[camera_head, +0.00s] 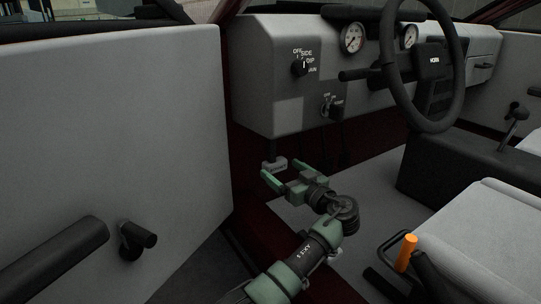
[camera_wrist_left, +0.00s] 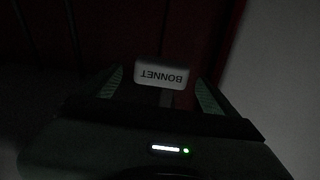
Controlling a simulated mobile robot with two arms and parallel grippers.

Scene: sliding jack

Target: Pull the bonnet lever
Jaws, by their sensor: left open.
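The bonnet lever (camera_head: 274,164) hangs under the lower left edge of the dashboard, a small pale handle on a dark stem. In the left wrist view the bonnet lever (camera_wrist_left: 161,74) shows as a white plate with BONNET upside down. My left gripper (camera_head: 279,168) is open right at the lever, with its green fingers pointing toward it. In the left wrist view the left gripper (camera_wrist_left: 160,88) has one finger on each side of the lever, with dark gaps between. The plate appears between or just beyond the fingertips; exact depth is unclear. My right gripper is not in view.
The grey dashboard (camera_head: 290,85) is above the gripper, with switches on its face. The steering wheel (camera_head: 455,100) is to the right. The door panel (camera_head: 110,140) stands close on the left. A seat (camera_head: 490,240) and an orange-topped lever (camera_head: 406,252) are at lower right.

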